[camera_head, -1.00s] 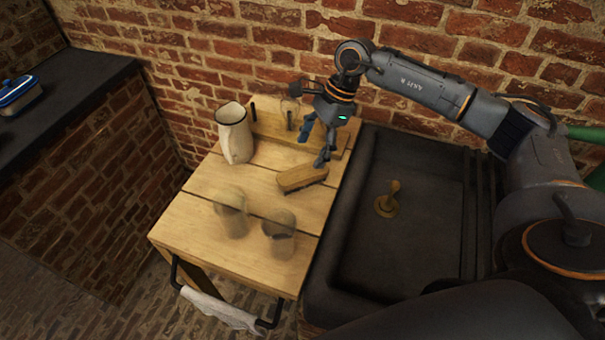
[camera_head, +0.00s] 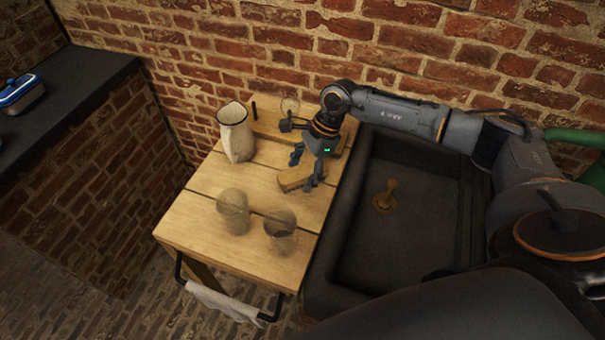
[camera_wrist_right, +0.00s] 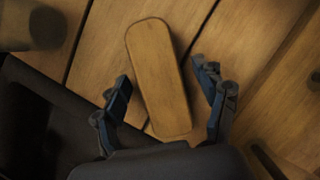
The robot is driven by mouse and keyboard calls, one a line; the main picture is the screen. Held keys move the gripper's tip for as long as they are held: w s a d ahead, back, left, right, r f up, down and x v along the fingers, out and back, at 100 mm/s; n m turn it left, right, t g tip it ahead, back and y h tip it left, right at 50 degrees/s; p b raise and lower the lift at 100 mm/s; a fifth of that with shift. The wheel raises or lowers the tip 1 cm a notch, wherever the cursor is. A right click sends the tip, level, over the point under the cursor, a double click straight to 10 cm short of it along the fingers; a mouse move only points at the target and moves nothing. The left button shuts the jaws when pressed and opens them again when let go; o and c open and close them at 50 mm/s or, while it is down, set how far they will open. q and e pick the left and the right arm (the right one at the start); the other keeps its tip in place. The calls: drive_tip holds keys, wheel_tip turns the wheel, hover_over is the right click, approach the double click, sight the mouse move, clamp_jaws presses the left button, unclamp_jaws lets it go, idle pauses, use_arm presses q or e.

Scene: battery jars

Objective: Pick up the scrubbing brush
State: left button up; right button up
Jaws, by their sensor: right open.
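The scrubbing brush (camera_head: 293,179) is a wooden block on the wooden table. In the head view it is partly hidden by my right gripper (camera_head: 306,170), whose fingers stand over its right part. In the right wrist view the brush (camera_wrist_right: 158,75) lies between the two blue fingers of the open right gripper (camera_wrist_right: 165,105), with a gap on each side. Its near end is close to the gripper's palm edge. I cannot tell how far the fingertips are above the table. My left gripper is not in view.
Two glass jars (camera_head: 233,211) (camera_head: 280,232) stand in front of the brush on the table. A white pitcher (camera_head: 236,133) stands behind, to the left. A dark sink (camera_head: 410,215) with a wooden-handled plunger (camera_head: 385,197) adjoins on the right. A brick wall (camera_head: 260,60) rises behind.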

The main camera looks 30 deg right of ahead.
drive_tip(key=shift+f+b, duration=0.2)
drive_tip(key=shift+b, duration=0.2)
idle(0.5)
drive_tip(key=c, duration=1.4)
drive_tip(key=shift+c, duration=0.2)
drive_tip(key=shift+r, duration=0.1)
